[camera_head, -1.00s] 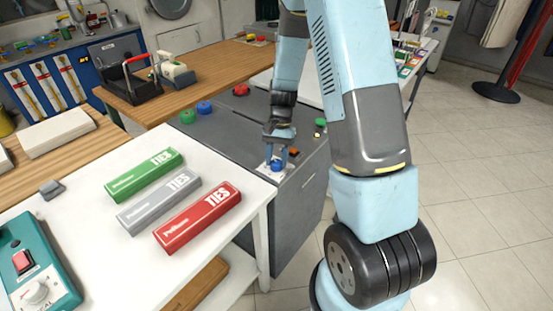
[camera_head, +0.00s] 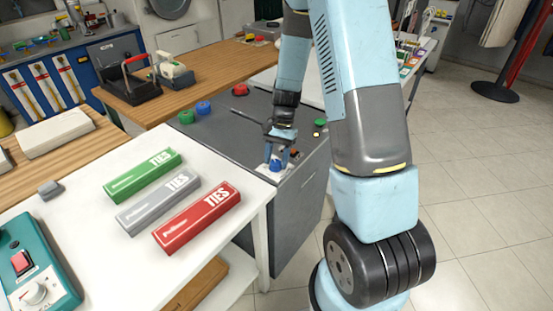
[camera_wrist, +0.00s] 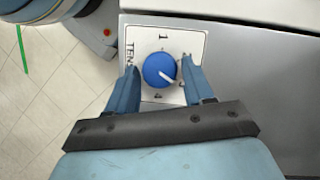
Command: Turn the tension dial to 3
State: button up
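The tension dial is a round blue knob (camera_wrist: 158,70) with a white pointer toward the lower right of the wrist view. It sits on a white plate (camera_wrist: 160,33) marked "1" at the top, with part of "TEN" at the left; a figure below the knob looks like a 4. My gripper (camera_wrist: 160,78) straddles the knob, one finger on each side, with visible gaps, so it looks open. The right finger hides part of the plate's markings. In the head view the blue dial (camera_head: 275,166) is below my gripper (camera_head: 276,158).
The dial is on a grey cabinet (camera_head: 215,137) with green (camera_head: 187,117), blue (camera_head: 203,108) and red (camera_head: 239,89) knobs. A white table (camera_head: 95,225) at the left holds green, grey and red TIES boxes and a teal control box (camera_head: 35,262).

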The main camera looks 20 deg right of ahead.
jog(key=shift+o, duration=1.1)
jog(key=shift+s, duration=0.1)
jog(key=v, duration=1.3)
jog(key=shift+r, duration=0.25)
jog(key=shift+d+r, duration=0.1)
jog(key=s+r+n+t+h, duration=0.1)
jog(key=s+r+n+t, duration=0.1)
jog(key=s+r, duration=0.4)
jog(key=s+r+n+t, duration=0.2)
jog(key=s+r, duration=0.1)
jog(key=r, duration=0.5)
jog(key=s+r+n+t+h, duration=0.1)
jog(key=s+r+n+t, duration=0.1)
jog(key=s, duration=0.6)
jog(key=s+r+n+t, duration=0.2)
jog(key=s+r+t, duration=0.1)
jog(key=s, duration=0.5)
jog(key=shift+r+h, duration=0.4)
jog(key=shift+r, duration=0.5)
